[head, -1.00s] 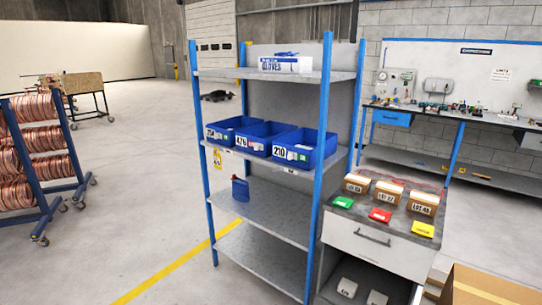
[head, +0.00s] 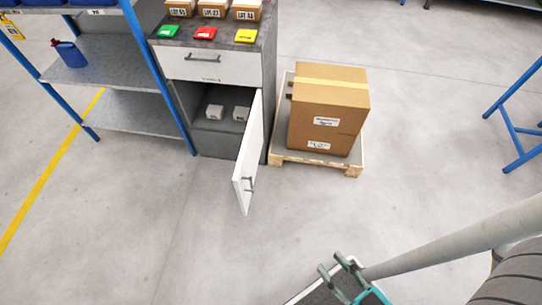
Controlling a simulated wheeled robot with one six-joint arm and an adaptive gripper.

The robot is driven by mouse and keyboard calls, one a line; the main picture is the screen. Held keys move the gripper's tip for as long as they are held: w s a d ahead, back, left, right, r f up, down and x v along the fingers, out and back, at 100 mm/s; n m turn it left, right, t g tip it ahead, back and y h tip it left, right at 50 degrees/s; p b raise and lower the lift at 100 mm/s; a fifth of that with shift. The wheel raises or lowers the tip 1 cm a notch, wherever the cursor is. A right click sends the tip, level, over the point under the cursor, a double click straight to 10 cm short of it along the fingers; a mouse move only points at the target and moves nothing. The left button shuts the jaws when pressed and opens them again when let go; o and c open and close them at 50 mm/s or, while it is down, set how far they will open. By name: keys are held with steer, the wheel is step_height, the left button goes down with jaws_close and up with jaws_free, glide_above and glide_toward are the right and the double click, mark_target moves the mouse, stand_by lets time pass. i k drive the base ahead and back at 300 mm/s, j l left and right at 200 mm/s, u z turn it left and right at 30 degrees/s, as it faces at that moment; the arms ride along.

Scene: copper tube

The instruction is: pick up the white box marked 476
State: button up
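My gripper (head: 331,264) is at the bottom of the head view, well in front of the cabinet and far from the boxes. Its two greenish fingers stand apart with nothing visible between them.
The cabinet door (head: 249,157) stands open toward me, right of the compartment. A large cardboard carton (head: 324,125) rests on a pallet (head: 345,169) beside it. Blue-posted shelving (head: 128,112) stands left. The drawer (head: 218,64) above is shut. Floor in front is clear.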

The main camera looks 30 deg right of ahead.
mark_target(213, 111)
steer(key=l, duration=0.35)
steer(key=k+l+u, duration=0.1)
steer(key=l, duration=0.25)
steer(key=i+j, duration=0.15)
steer(key=j, duration=0.2)
steer(key=i+j+z, duration=0.15)
steer(key=j, duration=0.2)
steer(key=i+j, duration=0.2)
steer(key=j, duration=0.2)
steer(key=i+j+z, duration=0.15)
steer(key=j, duration=0.25)
steer(key=i+j, duration=0.1)
steer(key=j, duration=0.25)
steer(key=i+j+z, duration=0.15)
steer(key=j, duration=0.25)
steer(key=i+j, duration=0.1)
steer(key=j, duration=0.3)
steer(key=i+j, duration=0.35)
steer(key=i, duration=0.2)
steer(key=i+j, duration=0.3)
steer(key=i, duration=0.25)
steer(key=i+j, duration=0.35)
steer(key=i, duration=0.2)
steer(key=i+j, duration=0.35)
steer(key=i, duration=0.25)
steer(key=l+z, duration=0.05)
